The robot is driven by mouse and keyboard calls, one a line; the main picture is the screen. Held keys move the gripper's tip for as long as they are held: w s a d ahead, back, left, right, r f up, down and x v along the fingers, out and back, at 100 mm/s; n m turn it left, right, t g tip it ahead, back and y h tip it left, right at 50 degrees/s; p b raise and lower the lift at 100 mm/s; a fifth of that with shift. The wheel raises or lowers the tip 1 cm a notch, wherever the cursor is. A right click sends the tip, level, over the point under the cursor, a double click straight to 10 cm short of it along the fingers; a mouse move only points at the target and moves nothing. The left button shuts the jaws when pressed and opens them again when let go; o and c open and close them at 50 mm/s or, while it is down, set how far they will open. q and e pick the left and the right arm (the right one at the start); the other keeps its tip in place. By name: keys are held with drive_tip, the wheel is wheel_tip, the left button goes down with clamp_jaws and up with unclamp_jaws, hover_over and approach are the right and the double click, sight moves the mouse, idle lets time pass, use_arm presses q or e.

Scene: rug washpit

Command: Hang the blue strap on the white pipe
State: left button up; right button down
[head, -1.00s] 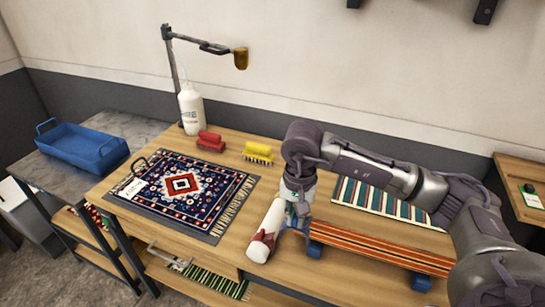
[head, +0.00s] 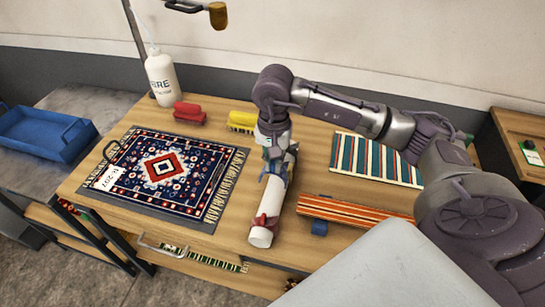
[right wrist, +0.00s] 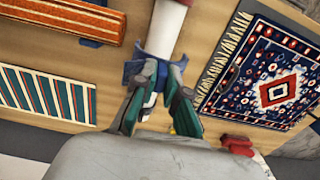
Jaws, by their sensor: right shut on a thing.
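The white pipe (head: 272,204) lies lengthways at the bench's front, its near end by the front edge. A red strap (head: 264,221) is around the pipe close to that end. My right gripper (head: 277,166) is at the farther part of the pipe, pointing down. In the right wrist view the gripper (right wrist: 157,82) has its teal fingers on both sides of the blue strap (right wrist: 146,66), shut on it. The strap lies against the white pipe (right wrist: 164,32); whether it goes fully around cannot be told. The strap (head: 268,180) is partly hidden in the head view. My left gripper is out of view.
A patterned rug (head: 150,160) lies left of the pipe. An orange striped roll or board (head: 350,214) and a striped mat (head: 375,157) lie to the right. A red brush (head: 189,114), yellow brush (head: 241,121) and white bottle (head: 161,78) stand behind. A blue tray (head: 45,135) is far left.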

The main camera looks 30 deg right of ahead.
sight(273, 171)
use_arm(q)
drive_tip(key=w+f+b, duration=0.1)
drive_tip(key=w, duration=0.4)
use_arm(e)
wheel_tip(273, 171, down, 3)
drive_tip(key=shift+w+f, duration=0.1)
drive_tip(key=shift+w, duration=0.05)
drive_tip(key=shift+f, duration=0.3)
drive_tip(key=shift+f+b, duration=0.3)
drive_tip(key=shift+f, duration=0.05)
wheel_tip(273, 171, down, 2)
drive_tip(key=shift+f+b, duration=0.1)
drive_tip(key=shift+b, duration=1.1)
drive_tip(key=shift+f+b, duration=0.9)
drive_tip(key=shift+b, duration=0.1)
use_arm(q)
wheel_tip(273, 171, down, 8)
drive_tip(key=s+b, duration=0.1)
drive_tip(key=b, duration=0.1)
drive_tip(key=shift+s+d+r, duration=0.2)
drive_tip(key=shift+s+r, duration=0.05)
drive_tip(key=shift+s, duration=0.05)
use_arm(e)
drive_tip(key=shift+f, duration=1.15)
